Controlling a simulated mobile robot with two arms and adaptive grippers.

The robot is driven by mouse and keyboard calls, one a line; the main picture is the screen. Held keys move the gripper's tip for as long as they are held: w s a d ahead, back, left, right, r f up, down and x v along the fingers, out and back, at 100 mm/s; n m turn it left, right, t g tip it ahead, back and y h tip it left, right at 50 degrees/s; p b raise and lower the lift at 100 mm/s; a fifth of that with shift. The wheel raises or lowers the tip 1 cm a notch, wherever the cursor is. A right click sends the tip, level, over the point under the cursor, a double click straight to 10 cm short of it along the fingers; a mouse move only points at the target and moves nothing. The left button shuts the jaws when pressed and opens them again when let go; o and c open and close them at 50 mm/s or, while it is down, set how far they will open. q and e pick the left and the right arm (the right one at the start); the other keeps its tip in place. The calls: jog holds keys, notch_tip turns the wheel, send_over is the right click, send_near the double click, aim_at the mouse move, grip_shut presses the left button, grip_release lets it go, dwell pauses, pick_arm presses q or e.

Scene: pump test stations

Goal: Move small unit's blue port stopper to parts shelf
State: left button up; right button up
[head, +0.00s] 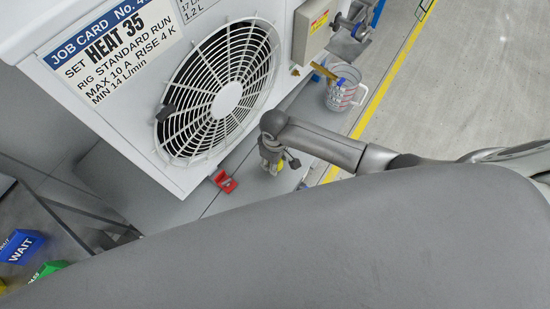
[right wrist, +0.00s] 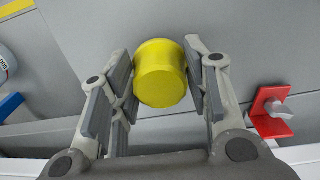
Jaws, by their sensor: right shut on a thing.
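My right gripper (head: 271,152) is beside the lower right corner of the white fan unit (head: 110,120). In the right wrist view its two fingers (right wrist: 160,85) are shut on a yellow cylindrical stopper (right wrist: 161,73). A bit of this yellow piece also shows below the gripper in the head view (head: 281,166). No blue stopper can be made out for certain. A small blue piece (head: 317,78) lies by the jug; a blue piece also shows at the left of the right wrist view (right wrist: 11,104). My left gripper is not in view.
A red bracket (head: 225,181) stands on the grey surface by the fan unit; it also shows in the right wrist view (right wrist: 267,110). A clear jug (head: 345,90) stands to the right. A blue WAIT bin (head: 20,246) and a green bin (head: 47,270) are lower left.

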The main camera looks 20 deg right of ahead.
jog(key=o, duration=1.2)
jog(key=shift+r, duration=0.1)
notch_tip(320, 180, up, 12)
jog(key=shift+f, duration=0.1)
jog(key=shift+s, duration=0.1)
